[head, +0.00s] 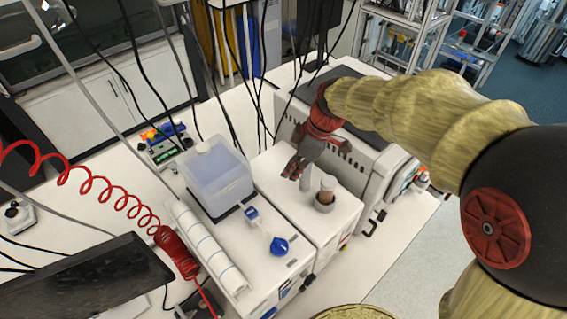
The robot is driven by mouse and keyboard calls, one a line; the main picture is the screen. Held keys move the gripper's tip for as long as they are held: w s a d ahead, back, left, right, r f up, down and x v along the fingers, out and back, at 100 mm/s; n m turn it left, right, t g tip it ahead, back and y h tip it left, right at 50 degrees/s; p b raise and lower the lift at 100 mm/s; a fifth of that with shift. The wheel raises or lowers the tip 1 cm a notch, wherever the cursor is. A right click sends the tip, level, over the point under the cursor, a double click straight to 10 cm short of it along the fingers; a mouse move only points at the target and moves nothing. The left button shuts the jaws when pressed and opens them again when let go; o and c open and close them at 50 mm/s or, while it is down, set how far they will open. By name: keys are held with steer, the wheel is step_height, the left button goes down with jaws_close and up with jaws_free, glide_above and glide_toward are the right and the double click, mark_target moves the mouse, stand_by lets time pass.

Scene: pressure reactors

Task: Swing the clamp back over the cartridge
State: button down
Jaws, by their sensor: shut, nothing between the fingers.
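My gripper (296,170) is shut and empty, pointing down above the white reactor unit (310,225) near the centre of the head view. A small upright cylinder (326,190), which looks like the cartridge, stands in a dark round holder on top of that unit, to the right of and a little below my fingertips in the picture. A short grey upright piece (306,178) shows between the gripper and the cylinder. It may be the clamp, but it is too small to tell. Whether my fingers touch it cannot be told.
A translucent tank (216,180) stands left of the gripper. A blue knob-like part (279,247) lies in front. A larger grey-white instrument (350,150) stands behind, under my arm. Black cables hang close behind the gripper. A red coiled hose (100,190) and monitor (90,285) are at left.

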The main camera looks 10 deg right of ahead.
mark_target(305, 179)
steer(key=shift+d+f, duration=0.1)
steer(key=shift+d, duration=0.1)
steer(key=shift+s+d, duration=0.1)
stand_by(0.4)
steer(key=d+n+b, duration=0.1)
steer(key=s+d+n+g+b, duration=0.1)
steer(key=b, duration=0.1)
steer(key=d+n+b, duration=0.1)
steer(key=n+b, duration=0.1)
steer(key=shift+s+d+f, duration=0.1)
steer(key=shift+s+f, duration=0.05)
steer(key=shift+s, duration=0.15)
steer(key=shift+s+d+r+n+g+b, duration=0.1)
steer(key=shift+d+n+g+b, duration=0.5)
steer(key=shift+d+n, duration=0.75)
steer(key=shift+d+r+n+g+b, duration=0.1)
steer(key=shift+d+n+g+b, duration=0.45)
steer(key=shift+d+n, duration=0.8)
